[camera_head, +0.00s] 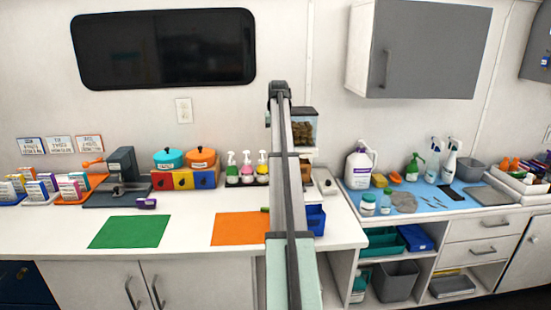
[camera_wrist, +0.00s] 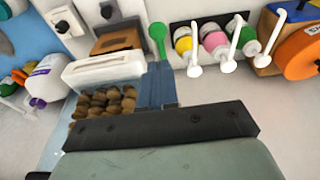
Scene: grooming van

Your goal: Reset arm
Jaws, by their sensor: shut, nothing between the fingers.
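The task names no object. In the wrist view, my gripper (camera_wrist: 158,66) shows as two blue-grey fingers pressed together, with nothing between them. They appear in front of the gap between a clear jar of brown treats (camera_wrist: 103,102) and a row of pump bottles. The distance to these things is hard to tell. In the head view, my arm rises through the middle of the picture and ends high above the counter, near the wall. The fingers cannot be made out there.
The white counter (camera_head: 190,240) holds a green mat (camera_head: 130,231), an orange mat (camera_head: 238,228), and a small purple item (camera_head: 147,203). Pump bottles (camera_head: 247,168) and pots (camera_head: 201,158) stand at the back. A blue bin (camera_head: 316,219) sits right of my arm. A grey cabinet (camera_head: 430,50) hangs upper right.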

